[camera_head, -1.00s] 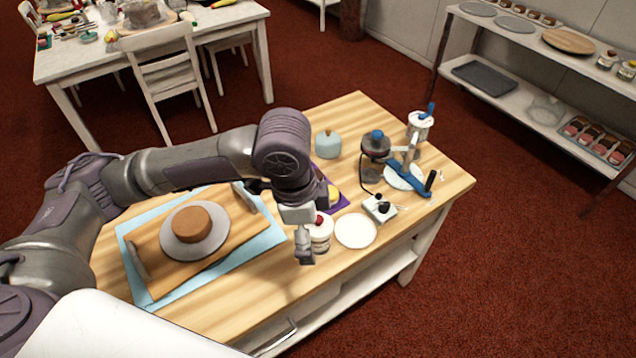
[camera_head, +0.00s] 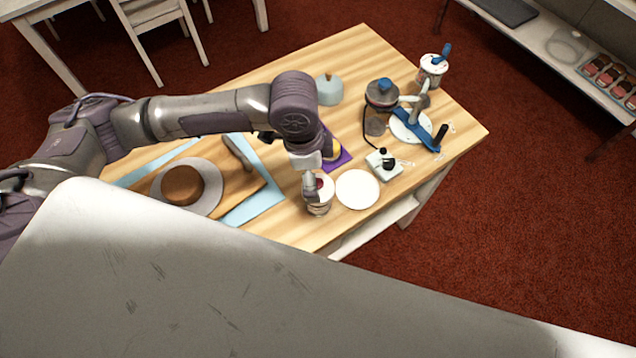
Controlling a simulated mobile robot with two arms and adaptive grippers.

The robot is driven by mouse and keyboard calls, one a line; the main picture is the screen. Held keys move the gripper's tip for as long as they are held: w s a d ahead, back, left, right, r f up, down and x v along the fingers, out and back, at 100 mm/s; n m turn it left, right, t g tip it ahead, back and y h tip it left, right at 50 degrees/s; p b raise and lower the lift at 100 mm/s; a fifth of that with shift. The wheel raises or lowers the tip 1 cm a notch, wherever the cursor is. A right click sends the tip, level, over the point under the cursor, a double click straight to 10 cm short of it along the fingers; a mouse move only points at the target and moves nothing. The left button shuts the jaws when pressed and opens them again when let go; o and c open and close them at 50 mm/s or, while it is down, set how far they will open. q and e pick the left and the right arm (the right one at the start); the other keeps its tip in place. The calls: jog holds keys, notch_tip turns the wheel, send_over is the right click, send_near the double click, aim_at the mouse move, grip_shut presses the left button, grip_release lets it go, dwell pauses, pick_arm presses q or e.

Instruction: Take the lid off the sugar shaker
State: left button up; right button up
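A small pale jar with a dark red spot on top (camera_head: 319,207), which may be the sugar shaker, stands upright near the table's front edge. My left gripper (camera_head: 310,192) points down at its top and hides part of it. I cannot tell whether the fingers touch it, or whether they are open or shut. A pale can with a blue handle (camera_head: 432,70) stands at the back right. My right gripper is not in view.
A white plate (camera_head: 358,189) lies right of the jar, with a small switch box (camera_head: 385,166) behind. A brown cake (camera_head: 182,186) on a grey disc (camera_head: 213,187) is at left. A dark blue-topped device (camera_head: 381,92) and a pale blue-grey pot (camera_head: 329,91) stand behind.

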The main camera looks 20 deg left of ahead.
aim_at(318, 187)
pick_arm(q)
jog(key=shift+d+f+p, duration=0.15)
jog(key=shift+f+p, duration=0.3)
jog(key=shift+f, duration=0.45)
notch_tip(318, 187, down, 2)
jog(key=shift+w+d+f, duration=0.1)
jog(key=shift+w+f, duration=0.05)
jog(key=shift+f, duration=0.55)
jog(key=c, duration=0.8)
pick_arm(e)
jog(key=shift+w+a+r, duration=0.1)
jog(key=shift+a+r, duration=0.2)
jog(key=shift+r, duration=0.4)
